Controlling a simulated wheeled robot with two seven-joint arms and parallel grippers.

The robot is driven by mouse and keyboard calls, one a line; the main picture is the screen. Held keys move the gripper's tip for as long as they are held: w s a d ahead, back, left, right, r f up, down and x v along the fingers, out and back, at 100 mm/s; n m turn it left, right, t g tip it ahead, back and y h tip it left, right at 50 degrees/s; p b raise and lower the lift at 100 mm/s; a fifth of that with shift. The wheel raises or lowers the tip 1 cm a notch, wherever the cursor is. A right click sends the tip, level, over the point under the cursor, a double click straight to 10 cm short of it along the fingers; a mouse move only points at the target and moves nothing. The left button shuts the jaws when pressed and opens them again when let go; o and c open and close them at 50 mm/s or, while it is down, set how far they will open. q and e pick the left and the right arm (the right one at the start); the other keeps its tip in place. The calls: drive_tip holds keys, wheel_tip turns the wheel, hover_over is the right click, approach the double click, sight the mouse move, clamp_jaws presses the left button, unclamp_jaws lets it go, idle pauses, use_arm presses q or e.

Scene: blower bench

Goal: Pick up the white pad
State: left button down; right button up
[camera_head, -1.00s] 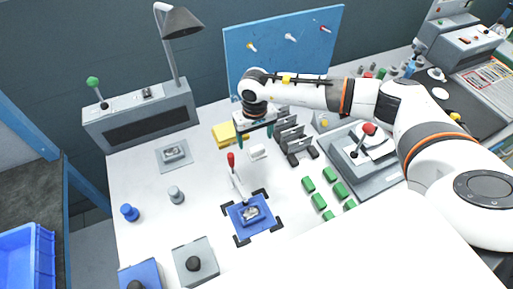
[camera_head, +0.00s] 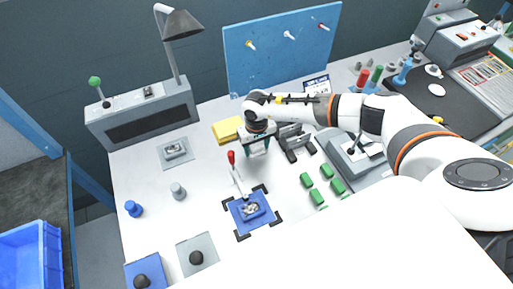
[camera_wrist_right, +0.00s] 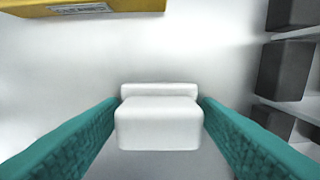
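The white pad (camera_wrist_right: 158,124) sits between the two teal fingers of my right gripper in the right wrist view. It is a small white block with a raised back strip. My right gripper (camera_head: 257,150) points down at the bench in the head view and hides most of the pad there. The fingertips are at the pad's left and right sides, very close to it or touching. I cannot tell whether they press on it. My left gripper is not in view.
A yellow block (camera_head: 227,130) lies just left of the right gripper. Dark grey holders (camera_head: 295,142) stand close on its right. A red-tipped lever (camera_head: 235,172) and a blue fixture (camera_head: 250,210) are in front. Green blocks (camera_head: 318,197) lie at front right.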

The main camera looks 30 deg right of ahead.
sight(257, 145)
drive_tip(key=c, duration=0.5)
drive_tip(key=shift+r, duration=0.1)
drive_tip(key=shift+c, duration=0.2)
wheel_tip(257, 145, up, 10)
drive_tip(key=b, duration=0.2)
drive_tip(key=shift+b, duration=0.3)
